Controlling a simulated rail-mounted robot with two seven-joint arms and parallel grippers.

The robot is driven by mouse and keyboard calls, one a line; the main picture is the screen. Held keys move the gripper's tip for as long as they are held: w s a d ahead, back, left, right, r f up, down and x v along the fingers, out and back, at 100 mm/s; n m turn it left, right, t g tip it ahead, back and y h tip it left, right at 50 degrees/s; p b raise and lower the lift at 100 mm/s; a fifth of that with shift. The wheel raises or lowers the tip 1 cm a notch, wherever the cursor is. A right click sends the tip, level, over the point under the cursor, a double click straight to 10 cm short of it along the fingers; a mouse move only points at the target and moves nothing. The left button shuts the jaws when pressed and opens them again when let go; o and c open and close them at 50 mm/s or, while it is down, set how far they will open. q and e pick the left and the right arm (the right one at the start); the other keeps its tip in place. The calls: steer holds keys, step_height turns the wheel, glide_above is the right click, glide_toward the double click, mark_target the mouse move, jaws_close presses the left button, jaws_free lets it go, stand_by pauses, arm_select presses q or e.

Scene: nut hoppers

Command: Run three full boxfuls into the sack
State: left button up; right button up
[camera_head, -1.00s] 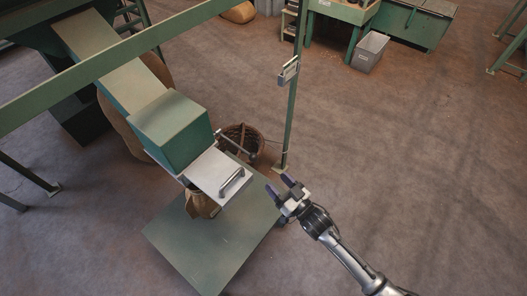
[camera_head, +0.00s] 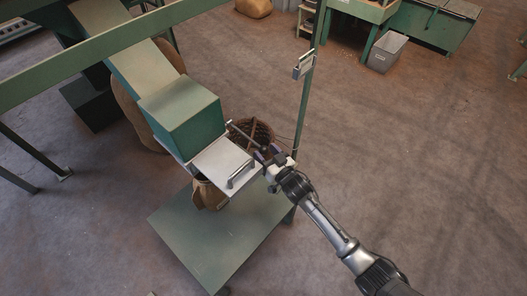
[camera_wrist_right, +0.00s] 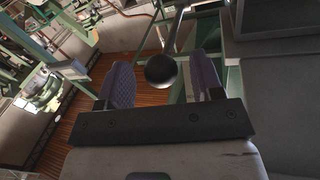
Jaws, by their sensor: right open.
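A green box (camera_head: 182,115) sits at the lower end of a sloping chute (camera_head: 143,66). A pale metal plate (camera_head: 220,160) with a bar handle (camera_head: 241,173) juts from its foot. Below it a brown sack (camera_head: 209,196), mostly hidden, is over a green platform (camera_head: 205,245). A lever (camera_head: 243,136) reaches out beside the box. In the right wrist view its dark ball knob (camera_wrist_right: 161,70) appears between the spread fingers, with gaps on both sides. My right gripper (camera_head: 266,154) is open by the lever's end, beyond the plate handle. My left gripper is not in view.
A wicker basket (camera_head: 254,131) stands behind the lever. A green post (camera_head: 305,100) carries a small metal box (camera_head: 303,66), its face unreadable. A green beam (camera_head: 95,53) crosses above the chute. A grey bin (camera_head: 387,51) stands far back. The floor at right is clear.

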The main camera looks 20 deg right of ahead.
steer(key=shift+x, duration=0.9)
jaws_close()
